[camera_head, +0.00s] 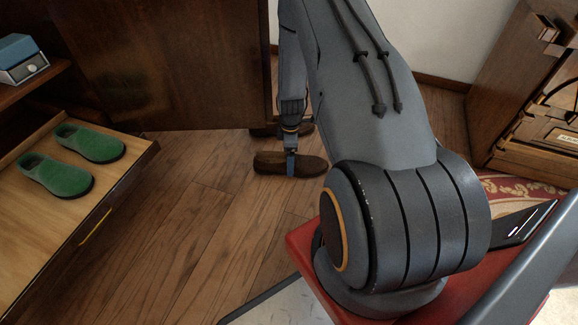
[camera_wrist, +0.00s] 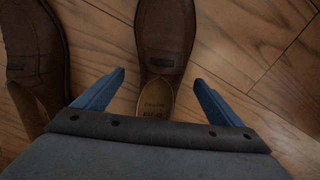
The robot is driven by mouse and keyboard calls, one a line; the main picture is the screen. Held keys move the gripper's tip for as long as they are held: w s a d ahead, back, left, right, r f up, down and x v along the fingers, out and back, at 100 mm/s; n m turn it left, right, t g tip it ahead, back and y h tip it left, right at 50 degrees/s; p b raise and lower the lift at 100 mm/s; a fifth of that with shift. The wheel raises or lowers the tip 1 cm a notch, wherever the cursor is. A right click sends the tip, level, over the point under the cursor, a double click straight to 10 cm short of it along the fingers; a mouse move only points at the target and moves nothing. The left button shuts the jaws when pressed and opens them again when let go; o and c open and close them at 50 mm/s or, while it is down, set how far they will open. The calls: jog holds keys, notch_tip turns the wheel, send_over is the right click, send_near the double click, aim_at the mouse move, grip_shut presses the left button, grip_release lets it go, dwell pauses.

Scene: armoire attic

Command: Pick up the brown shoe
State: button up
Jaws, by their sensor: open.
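A pair of brown shoes is on the wooden floor. The nearer brown shoe (camera_head: 308,164) lies in front of the armoire in the head view. My gripper (camera_head: 291,160) is down at this shoe. In the wrist view, the shoe (camera_wrist: 166,40) lies between the blue fingers of my gripper (camera_wrist: 157,82), one on each side, with gaps of floor showing. The gripper is open and its palm hides part of the shoe. The other brown shoe (camera_wrist: 33,50) is to the left in the wrist view. In the head view it shows partly behind my gripper.
An open drawer (camera_head: 130,178) with green slippers (camera_head: 90,143) extends at the left. A shelf above it holds a small blue-and-white box (camera_head: 20,58). A dark wooden panel (camera_head: 165,70) stands behind. Wooden furniture (camera_head: 535,90) is at the right. The floor (camera_head: 190,220) between is clear.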

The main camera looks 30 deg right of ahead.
notch_tip(320, 180, down, 3)
jog(key=shift+b, duration=0.7)
jog(key=shift+r, duration=0.1)
jog(key=c, duration=1.4)
